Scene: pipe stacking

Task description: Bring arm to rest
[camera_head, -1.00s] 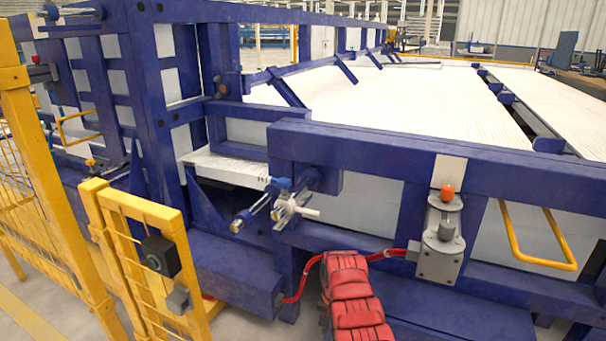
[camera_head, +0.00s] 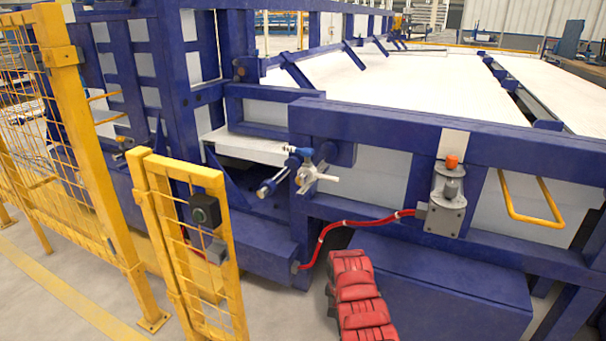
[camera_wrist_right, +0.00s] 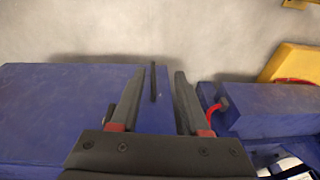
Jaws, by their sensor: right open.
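My right gripper (camera_wrist_right: 160,73) shows in the right wrist view, with its two grey fingers apart and nothing held between them. It points at blue machine parts and the grey floor beyond. A thin dark upright piece (camera_wrist_right: 153,83) shows between the fingers; I cannot tell what it is. In the head view a red segmented part, which looks like my arm, reaches up from the bottom middle in front of the blue frame. No gripper shows in the head view. My left gripper is out of view.
A blue machine frame (camera_head: 400,130) with a white bed (camera_head: 390,85) fills the head view. A red hose (camera_head: 345,224) loops along its front to a grey metal box (camera_head: 445,215). A yellow mesh gate (camera_head: 200,260) stands at the left. Open floor (camera_head: 60,285) lies at the lower left.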

